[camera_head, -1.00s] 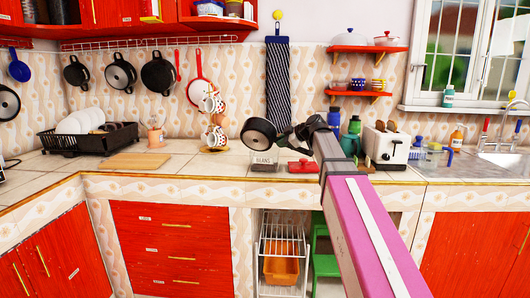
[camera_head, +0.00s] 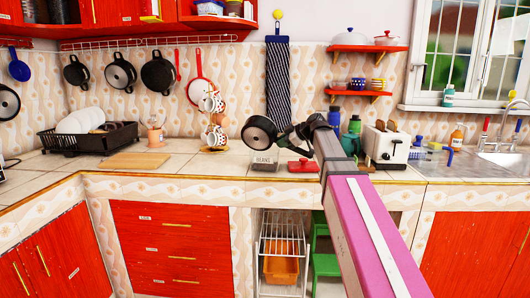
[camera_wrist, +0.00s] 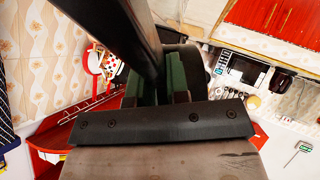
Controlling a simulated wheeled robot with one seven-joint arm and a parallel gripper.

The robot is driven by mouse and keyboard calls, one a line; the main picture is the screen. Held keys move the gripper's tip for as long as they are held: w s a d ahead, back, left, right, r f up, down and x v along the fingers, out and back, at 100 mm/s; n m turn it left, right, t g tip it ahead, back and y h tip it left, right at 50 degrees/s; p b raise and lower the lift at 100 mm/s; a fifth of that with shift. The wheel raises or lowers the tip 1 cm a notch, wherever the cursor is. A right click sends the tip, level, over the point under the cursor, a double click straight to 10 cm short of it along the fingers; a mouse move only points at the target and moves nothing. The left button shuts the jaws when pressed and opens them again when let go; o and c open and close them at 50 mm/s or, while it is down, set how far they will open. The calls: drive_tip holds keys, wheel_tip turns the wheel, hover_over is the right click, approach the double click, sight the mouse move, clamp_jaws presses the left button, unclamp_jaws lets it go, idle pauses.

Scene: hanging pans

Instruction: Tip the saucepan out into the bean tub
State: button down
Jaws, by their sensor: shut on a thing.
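The black saucepan (camera_head: 259,134) is in the air above the counter, tipped well over on its side in the head view. My gripper (camera_head: 287,138) is to its right, with its jaws shut on the pan's handle. In the wrist view, my gripper (camera_wrist: 155,95) shows green finger pads on both sides of the dark handle (camera_wrist: 110,28). The bean tub (camera_head: 264,164), with a BEANS label, stands on the counter just below the pan. The pan's contents are hidden, and I cannot see any beans falling.
A red object (camera_head: 302,167) sits right of the tub. A mug tree (camera_head: 215,135) stands behind left, and a toaster (camera_head: 386,143) stands to the right. A cutting board (camera_head: 136,161) and dish rack (camera_head: 88,139) are further left. Some counter left of the tub is clear.

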drive_tip(key=shift+w+r+m+g, duration=0.1)
drive_tip(key=shift+w+m+g, duration=0.05)
drive_tip(key=shift+m+g, duration=0.2)
drive_tip(key=shift+w+d+r+m+g, duration=0.1)
drive_tip(key=shift+w+m+g, duration=0.1)
drive_tip(key=shift+w+g, duration=0.15)
drive_tip(key=shift+w+d+m+g, duration=0.1)
drive_tip(key=shift+w+m+g, duration=0.1)
drive_tip(key=shift+w, duration=0.15)
idle(0.6)
drive_tip(key=shift+w+d+f+m+g+y+p, duration=0.1)
drive_tip(key=shift+w+f+m+g+y+p, duration=0.15)
drive_tip(key=shift+f+m+g+p, duration=0.3)
idle(0.7)
drive_tip(key=shift+w+d+m+g+y+p, duration=0.1)
drive_tip(key=shift+w+m+g+y+p, duration=0.2)
drive_tip(key=shift+m+g, duration=0.35)
drive_tip(key=shift+w+d+m+g+y+p, duration=0.1)
drive_tip(key=shift+w+m+g+y+p, duration=0.2)
drive_tip(key=shift+m+g, duration=0.35)
idle(3.2)
drive_tip(key=shift+s, duration=0.15)
drive_tip(key=shift+s+a+n+t+h, duration=0.25)
drive_tip(key=shift+s+n+t+h, duration=0.1)
drive_tip(key=shift+s+n+t, duration=0.55)
drive_tip(key=shift+w+f+n+t, duration=0.1)
drive_tip(key=shift+w+n+t, duration=0.15)
drive_tip(key=shift+w+n, duration=0.15)
